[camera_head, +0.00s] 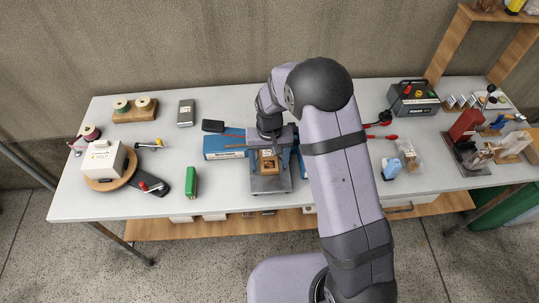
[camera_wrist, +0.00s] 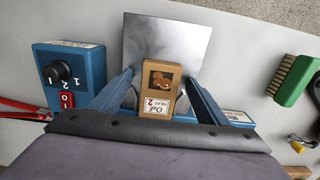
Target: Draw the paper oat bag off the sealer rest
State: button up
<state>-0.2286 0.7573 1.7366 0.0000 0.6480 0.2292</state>
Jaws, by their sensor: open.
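The paper oat bag (camera_wrist: 156,103), a small brown packet with a cookie picture and a white label, rests on the grey metal sealer rest (camera_wrist: 185,36). In the head view the bag (camera_head: 268,161) stands at the back part of the rest (camera_head: 270,186). My gripper (camera_wrist: 160,76) is open, with one blue-grey finger on each side of the bag. I cannot tell whether either finger touches it. In the head view my gripper (camera_head: 268,141) is over the bag, and its fingers are largely hidden. The blue sealer body (camera_head: 222,148) is partly covered by my gripper.
A blue control box with a dial (camera_wrist: 70,70) stands beside the rest. A green brush (camera_head: 191,181) lies to the left in the head view. A clear bag (camera_head: 408,155) and a blue-and-white carton (camera_head: 391,168) are on the right. The table front-left of the rest is bare.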

aim_at(271, 184)
jog(key=c, duration=0.8)
jog(key=shift+c, duration=0.2)
jog(key=shift+s, duration=0.1)
jog(key=shift+s+p, duration=0.65)
jog(key=shift+s, duration=2.25)
jog(key=o, duration=0.8)
jog(key=shift+r, duration=0.15)
